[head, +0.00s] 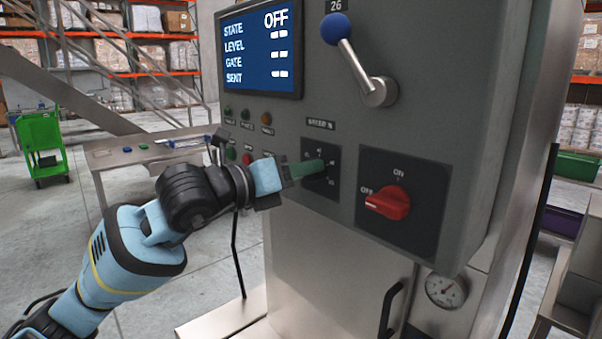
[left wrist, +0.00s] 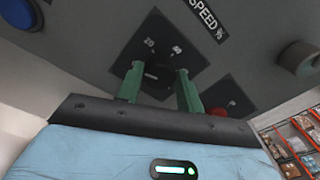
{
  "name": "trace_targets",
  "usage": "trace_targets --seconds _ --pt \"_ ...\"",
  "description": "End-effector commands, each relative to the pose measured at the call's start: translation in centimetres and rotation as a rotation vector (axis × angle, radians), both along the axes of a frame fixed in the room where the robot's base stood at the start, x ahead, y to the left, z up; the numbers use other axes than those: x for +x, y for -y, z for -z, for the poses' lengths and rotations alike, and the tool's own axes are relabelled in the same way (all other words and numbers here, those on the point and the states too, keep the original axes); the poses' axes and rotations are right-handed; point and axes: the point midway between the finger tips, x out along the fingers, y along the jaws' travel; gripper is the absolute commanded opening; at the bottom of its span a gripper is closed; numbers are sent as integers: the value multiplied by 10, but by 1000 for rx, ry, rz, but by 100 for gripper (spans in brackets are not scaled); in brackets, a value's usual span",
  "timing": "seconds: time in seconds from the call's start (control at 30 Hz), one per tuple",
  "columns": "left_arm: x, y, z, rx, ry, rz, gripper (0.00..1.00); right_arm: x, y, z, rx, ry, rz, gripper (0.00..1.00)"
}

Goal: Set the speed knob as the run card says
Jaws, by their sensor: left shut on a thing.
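The speed knob sits on a small black dial plate (head: 312,150) under a "SPEED %" label on the grey panel. My left gripper (head: 318,168) has its green fingers at the dial, shut on the knob and mostly hiding it in the head view. In the left wrist view the dark knob (left wrist: 158,75) lies between the two green fingers (left wrist: 160,88). Some scale numbers show at the dial's edge, but the knob's setting is not readable. I cannot make out a run card. My right gripper is not in view.
The screen (head: 262,50) reads STATE OFF, with dashes for level, gate and sent. A red rotary switch (head: 390,203) right of the dial points to OFF. A blue-balled lever (head: 355,60) juts out above. Small buttons and lamps lie left of the dial. A desk (head: 130,156) stands left.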

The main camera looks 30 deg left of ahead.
Motion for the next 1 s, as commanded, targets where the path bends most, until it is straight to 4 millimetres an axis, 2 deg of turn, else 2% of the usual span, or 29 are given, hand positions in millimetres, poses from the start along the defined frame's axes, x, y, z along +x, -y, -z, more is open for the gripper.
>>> trace_targets --seconds 1.0 --pt "-1 4 0 910 317 0 14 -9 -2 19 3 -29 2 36"
